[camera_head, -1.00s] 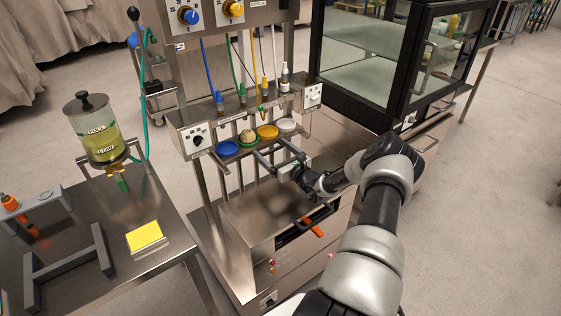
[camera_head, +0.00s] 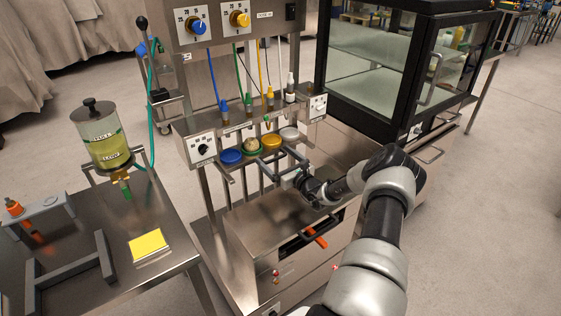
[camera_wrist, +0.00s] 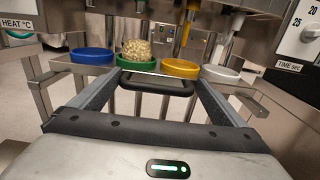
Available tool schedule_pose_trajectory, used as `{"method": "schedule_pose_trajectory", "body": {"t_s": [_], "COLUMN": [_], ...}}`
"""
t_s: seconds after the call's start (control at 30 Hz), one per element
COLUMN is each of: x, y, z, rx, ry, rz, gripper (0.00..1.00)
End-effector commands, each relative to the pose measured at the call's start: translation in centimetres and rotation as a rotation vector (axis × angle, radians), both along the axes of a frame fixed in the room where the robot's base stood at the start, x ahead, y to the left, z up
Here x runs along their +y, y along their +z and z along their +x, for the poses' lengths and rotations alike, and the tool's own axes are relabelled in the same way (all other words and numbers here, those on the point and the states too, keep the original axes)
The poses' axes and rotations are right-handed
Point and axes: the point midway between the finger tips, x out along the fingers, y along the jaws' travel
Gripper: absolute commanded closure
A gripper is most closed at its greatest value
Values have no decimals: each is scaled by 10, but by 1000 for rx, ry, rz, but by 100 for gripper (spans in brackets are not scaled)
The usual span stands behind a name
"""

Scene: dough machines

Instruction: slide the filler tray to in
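The filler tray (camera_wrist: 93,69) is a metal shelf under the filler machine's nozzles. It carries a blue cup (camera_head: 231,157), a green cup (camera_head: 252,149) with a pale dough lump, a yellow cup (camera_head: 271,143) and a white cup (camera_head: 289,133). My gripper (camera_head: 271,163) is in front of the cups. In the wrist view my gripper (camera_wrist: 157,84) has its two fingers wide apart, with a dark rounded bar (camera_wrist: 158,87) between their tips, just before the green and yellow cups. I cannot tell whether the fingers touch it.
Control boxes (camera_head: 203,149) flank the cups, and hoses hang above. A metal cabinet with an orange lever (camera_head: 317,238) stands below my arm. A glass-doored case (camera_head: 375,75) is behind right. A side table (camera_head: 190,250) with an oil jar (camera_head: 104,140) is left.

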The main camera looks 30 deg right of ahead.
Motion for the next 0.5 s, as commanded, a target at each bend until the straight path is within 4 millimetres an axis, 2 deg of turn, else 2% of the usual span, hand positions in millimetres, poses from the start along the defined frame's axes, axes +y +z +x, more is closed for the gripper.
{"method": "schedule_pose_trajectory", "body": {"t_s": [0.17,0.5], "x": [-1,-9], "y": [3,3], "z": [-17,-98], "rx": [0,1], "ry": [0,-2], "rz": [2,2], "gripper": [5,5]}}
